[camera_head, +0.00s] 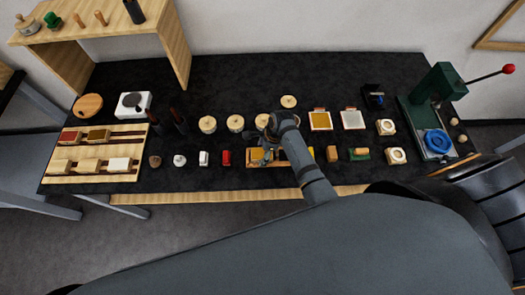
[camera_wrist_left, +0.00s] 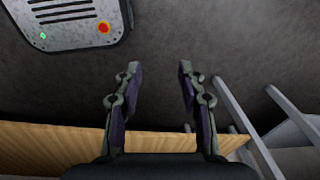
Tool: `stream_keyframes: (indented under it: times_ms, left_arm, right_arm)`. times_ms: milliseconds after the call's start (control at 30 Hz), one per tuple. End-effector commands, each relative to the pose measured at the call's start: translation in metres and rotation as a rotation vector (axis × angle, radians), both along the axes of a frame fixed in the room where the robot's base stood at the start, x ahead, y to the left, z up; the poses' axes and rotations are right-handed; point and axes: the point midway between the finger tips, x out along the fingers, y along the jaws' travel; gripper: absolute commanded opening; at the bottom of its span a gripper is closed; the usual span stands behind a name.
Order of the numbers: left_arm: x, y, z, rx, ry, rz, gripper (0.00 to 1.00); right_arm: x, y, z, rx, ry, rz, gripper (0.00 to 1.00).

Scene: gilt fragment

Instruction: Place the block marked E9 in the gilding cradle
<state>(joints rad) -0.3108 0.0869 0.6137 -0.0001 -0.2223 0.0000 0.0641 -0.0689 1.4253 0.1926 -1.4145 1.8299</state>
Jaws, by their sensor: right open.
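My right gripper (camera_head: 266,148) is over the front middle of the black table, right above an orange-brown wooden holder (camera_head: 252,164) that may be the gilding cradle. The gripper is open; its arm hides part of the holder, and I cannot tell whether anything sits between the fingers. The E9 mark cannot be read on any block. Small blocks in red, gold and white lie on a pale wooden rack (camera_head: 135,132) at the left. My left gripper (camera_wrist_left: 158,70) shows in the left wrist view, open and empty, away from the tabletop.
Round wooden pots (camera_head: 207,124) stand mid-table. A red piece (camera_head: 226,157) and a white piece (camera_head: 203,158) are left of the holder. A green press (camera_head: 437,90) with a red-knobbed lever stands at right. A wooden shelf (camera_head: 172,45) is back left. The back middle is clear.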

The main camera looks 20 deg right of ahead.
Motion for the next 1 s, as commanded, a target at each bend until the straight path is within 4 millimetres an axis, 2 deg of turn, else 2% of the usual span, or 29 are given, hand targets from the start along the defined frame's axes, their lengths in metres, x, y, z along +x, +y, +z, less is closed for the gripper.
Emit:
stream_keyframes:
  times_ms: [167, 400, 600, 767, 1000]
  left_arm:
    - [0.008, -0.004, -0.005, -0.004, -0.012, 0.001, 0.4]
    - [0.017, -0.007, -0.017, -0.009, -0.026, 0.002, 0.4]
    - [0.016, -0.007, -0.024, -0.009, -0.025, 0.001, 0.4]
    - [0.015, -0.007, -0.025, -0.009, -0.024, 0.001, 0.4]
    - [0.013, -0.007, -0.025, -0.009, -0.02, 0.002, 0.4]
  right_arm:
    - [-0.001, -0.004, 0.012, 0.0, -0.002, 0.0, 0.75]
    - [-0.004, -0.019, 0.067, -0.001, -0.005, 0.001, 0.75]
    - [-0.008, -0.028, 0.103, 0.0, -0.001, 0.0, 0.75]
    - [-0.009, -0.031, 0.115, 0.0, 0.0, 0.001, 0.75]
    - [-0.009, -0.031, 0.116, 0.0, 0.001, 0.0, 0.75]
